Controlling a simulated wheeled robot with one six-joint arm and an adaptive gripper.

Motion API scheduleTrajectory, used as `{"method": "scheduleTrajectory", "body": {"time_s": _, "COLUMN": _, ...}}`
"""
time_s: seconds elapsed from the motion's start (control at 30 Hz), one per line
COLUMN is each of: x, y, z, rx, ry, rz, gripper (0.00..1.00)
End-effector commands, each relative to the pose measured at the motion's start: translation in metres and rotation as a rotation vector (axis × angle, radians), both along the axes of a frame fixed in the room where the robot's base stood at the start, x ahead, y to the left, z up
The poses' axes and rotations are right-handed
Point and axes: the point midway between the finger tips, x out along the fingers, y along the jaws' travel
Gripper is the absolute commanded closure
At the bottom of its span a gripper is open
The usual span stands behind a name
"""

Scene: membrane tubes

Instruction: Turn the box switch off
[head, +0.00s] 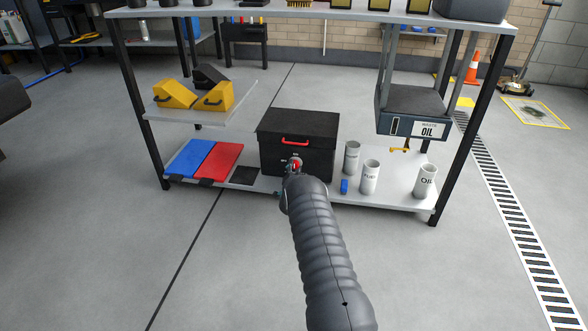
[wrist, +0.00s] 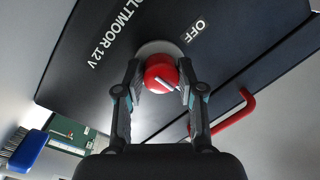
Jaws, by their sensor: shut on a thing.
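The black box (head: 320,130) with a red handle (head: 295,141) stands on the lower shelf. In the wrist view the box (wrist: 110,45) bears the words "OLTMOOR 12 V" and an "OFF" label (wrist: 195,31). Its red round switch (wrist: 160,72) has a pale line across it, slanted, and sits on a pale round plate. My gripper (wrist: 160,86) has one finger on each side of the switch, shut on it. In the head view my gripper (head: 294,172) is at the front of the box and hides part of it.
White cans (head: 370,178) and a small blue brush (head: 344,186) stand to the right of the box. Blue (head: 190,158) and red (head: 218,162) flat pieces lie to its left. A waste oil container (head: 412,122) hangs at the right. The floor in front is clear.

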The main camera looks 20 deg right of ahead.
Motion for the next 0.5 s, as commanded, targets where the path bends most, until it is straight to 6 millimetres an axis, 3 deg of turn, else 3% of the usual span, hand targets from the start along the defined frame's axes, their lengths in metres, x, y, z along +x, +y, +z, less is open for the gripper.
{"method": "scheduleTrajectory", "body": {"time_s": 0.5, "x": -0.0003, "y": -0.0006, "z": 0.0004, "rx": -0.207, "ry": 0.140, "rz": 0.000, "gripper": 0.96}}
